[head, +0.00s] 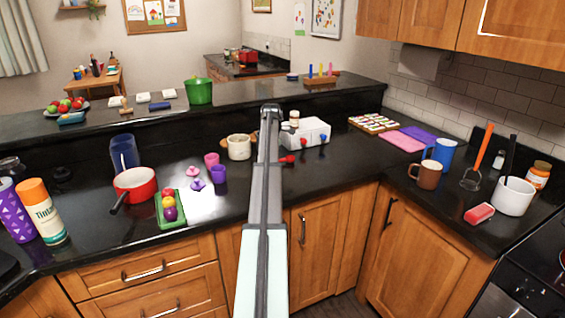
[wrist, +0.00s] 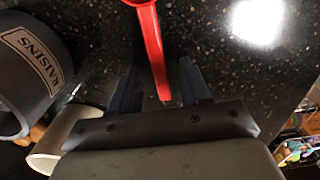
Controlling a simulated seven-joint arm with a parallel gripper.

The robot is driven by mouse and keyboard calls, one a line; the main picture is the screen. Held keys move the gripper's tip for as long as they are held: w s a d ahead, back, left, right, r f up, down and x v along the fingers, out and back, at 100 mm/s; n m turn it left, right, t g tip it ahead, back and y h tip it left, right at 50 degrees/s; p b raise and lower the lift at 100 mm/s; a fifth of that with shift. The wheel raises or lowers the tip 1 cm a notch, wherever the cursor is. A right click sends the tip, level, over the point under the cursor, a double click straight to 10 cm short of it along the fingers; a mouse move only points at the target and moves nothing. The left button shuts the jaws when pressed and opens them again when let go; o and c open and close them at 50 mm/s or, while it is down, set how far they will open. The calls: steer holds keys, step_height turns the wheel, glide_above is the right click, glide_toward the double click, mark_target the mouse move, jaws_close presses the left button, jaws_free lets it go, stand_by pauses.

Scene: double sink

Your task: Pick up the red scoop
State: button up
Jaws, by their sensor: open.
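The red scoop (wrist: 149,42) lies on the dark speckled counter. In the wrist view its handle runs down from the top edge, and most of its bowl is cut off. My gripper (wrist: 158,82) is open, with one dark finger on each side of the handle's lower end. I cannot tell whether either finger touches it. In the head view a small red part, likely the scoop (head: 288,159), shows just right of my arm. My arm hides the rest of it, and the fingers are not clear there.
A grey canister labelled RAISINS (wrist: 30,75) stands close left of my gripper, with a pale cylindrical object (wrist: 62,140) below it. In the head view a white appliance (head: 312,131) stands behind the scoop. The counter right of the scoop is clear.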

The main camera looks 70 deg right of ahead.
steer(key=shift+f, duration=0.2)
stand_by(0.5)
steer(key=shift+c, duration=0.5)
jaws_close()
